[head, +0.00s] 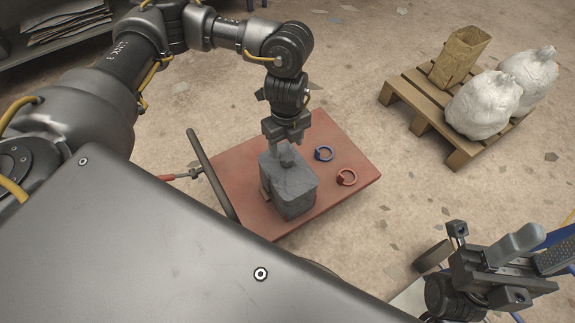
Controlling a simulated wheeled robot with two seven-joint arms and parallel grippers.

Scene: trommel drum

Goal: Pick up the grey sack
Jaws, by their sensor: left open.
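The grey sack (293,191) is a squat, dark grey, boxy bundle with a small raised neck on top. It stands upright on a red flatbed platform (243,168). My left gripper (287,143) points down over the sack, its open jaws right at the neck. The fingers partly hide the neck, and I cannot tell whether they touch it. My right gripper (488,268) is at the lower right, well away from the sack. A light grey rounded piece shows at its jaws, and I cannot tell whether it is held.
A dark handle bar (212,172) rises at the platform's left edge. A wooden pallet (431,115) at upper right carries a brown paper bag (459,56) and white sacks (483,104).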

